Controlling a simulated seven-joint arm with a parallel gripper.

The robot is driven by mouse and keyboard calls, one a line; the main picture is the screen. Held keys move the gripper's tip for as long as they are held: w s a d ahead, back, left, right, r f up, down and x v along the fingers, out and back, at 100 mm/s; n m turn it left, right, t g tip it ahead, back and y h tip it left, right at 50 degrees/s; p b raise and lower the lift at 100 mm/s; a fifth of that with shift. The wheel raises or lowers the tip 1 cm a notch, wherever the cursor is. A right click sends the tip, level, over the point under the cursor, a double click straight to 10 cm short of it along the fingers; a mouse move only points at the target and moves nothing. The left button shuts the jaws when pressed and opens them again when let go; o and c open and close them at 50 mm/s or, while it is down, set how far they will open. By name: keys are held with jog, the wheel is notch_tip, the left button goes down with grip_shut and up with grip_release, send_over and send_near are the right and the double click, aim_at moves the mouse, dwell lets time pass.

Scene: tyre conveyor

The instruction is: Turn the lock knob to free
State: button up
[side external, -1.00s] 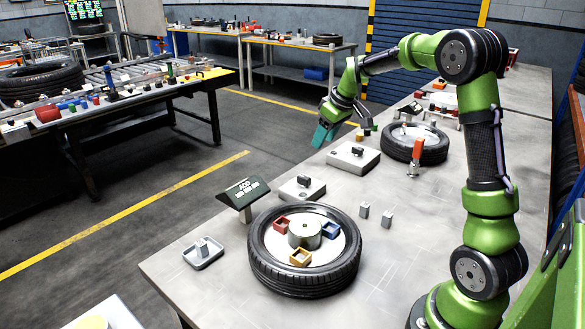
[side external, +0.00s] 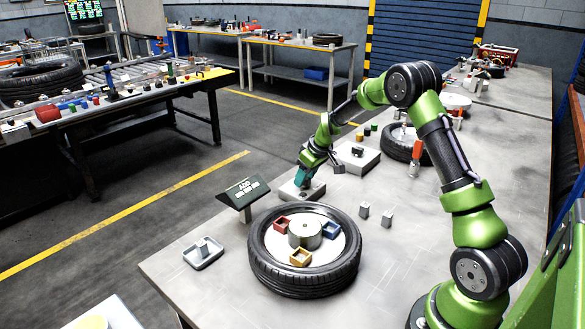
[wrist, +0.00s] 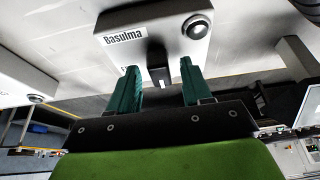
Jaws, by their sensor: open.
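A black lock knob (wrist: 158,68) stands on a light grey box (wrist: 168,28) labelled "Basulma", seen in the wrist view. My gripper (wrist: 159,76) is open, with one teal finger on each side of the knob in that view. I cannot tell whether either finger touches it. In the side view my gripper (side external: 302,179) points down at the small grey box (side external: 315,192) behind the tyre, and hides its knob. A second grey box (side external: 345,166) with a black knob (side external: 357,151) stands farther back. The knob's lock marking is not readable.
A tyre (side external: 304,284) with small coloured trays stands in front of the box. A sign (side external: 243,191) stands to the left, with a grey tray (side external: 203,254) nearer the table edge. Two small grey blocks (side external: 375,213) lie to the right. The front right tabletop is clear.

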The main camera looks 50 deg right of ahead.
jog(key=shift+c, duration=0.3)
grip_shut()
jog(key=shift+a+f+m+h, duration=0.15)
jog(key=shift+m+h, duration=0.25)
jog(key=shift+m, duration=0.7)
jog(key=m, duration=0.2)
jog(key=m+g+h, duration=0.1)
jog(key=m, duration=0.1)
jog(key=shift+a+h, duration=0.1)
jog(key=shift+h, duration=0.2)
jog(key=m+g+h, duration=0.1)
jog(key=m, duration=0.3)
jog(key=shift+w+m, duration=0.1)
jog(key=shift+m, duration=0.3)
jog(key=shift+a+m+g+h, duration=0.1)
jog(key=shift+m+g+h, duration=0.35)
jog(key=shift+m, duration=0.85)
